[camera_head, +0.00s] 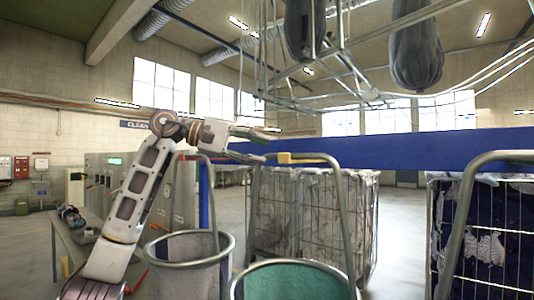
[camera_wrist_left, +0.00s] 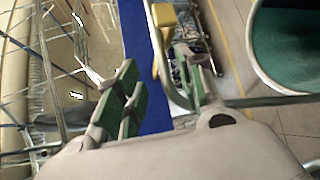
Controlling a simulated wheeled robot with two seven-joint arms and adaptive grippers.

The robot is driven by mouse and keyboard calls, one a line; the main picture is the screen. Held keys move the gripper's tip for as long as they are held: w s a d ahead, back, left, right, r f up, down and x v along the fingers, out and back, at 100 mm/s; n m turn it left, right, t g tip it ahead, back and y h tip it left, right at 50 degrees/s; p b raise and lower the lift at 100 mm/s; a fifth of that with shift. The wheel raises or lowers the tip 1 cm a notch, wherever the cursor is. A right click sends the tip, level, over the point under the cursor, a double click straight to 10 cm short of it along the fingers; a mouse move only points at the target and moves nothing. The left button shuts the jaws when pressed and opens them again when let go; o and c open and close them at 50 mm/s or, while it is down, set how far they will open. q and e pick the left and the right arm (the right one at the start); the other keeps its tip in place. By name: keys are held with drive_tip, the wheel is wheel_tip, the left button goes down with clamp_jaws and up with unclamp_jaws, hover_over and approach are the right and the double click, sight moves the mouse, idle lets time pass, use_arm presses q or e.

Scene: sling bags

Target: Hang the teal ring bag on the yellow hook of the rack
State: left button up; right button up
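The teal bag (camera_head: 298,281) stands at the bottom of the head view, open at the top with a metal rim. A tall grey hoop (camera_head: 345,220) rises from it and carries a yellow block (camera_head: 284,158) at its top left. In the left wrist view, the yellow block (camera_wrist_left: 163,14) and teal lining (camera_wrist_left: 290,45) show too. My left gripper (camera_head: 267,146) is open beside the yellow block. Its green-padded fingers (camera_wrist_left: 160,78) are apart, with part of the hoop seen between them; contact is unclear. I cannot make out a yellow rack hook. My right gripper is out of view.
A grey bag (camera_head: 187,245) with its own hoop stands left of the teal one. Wire cages (camera_head: 290,215) stand behind, and another (camera_head: 490,240) at right. Dark bags (camera_head: 416,55) hang from the overhead rails. A blue beam (camera_head: 430,150) crosses behind the hoops.

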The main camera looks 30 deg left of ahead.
use_arm(q)
drive_tip(key=v, duration=0.8)
drive_tip(key=shift+s+a, duration=0.1)
idle(0.5)
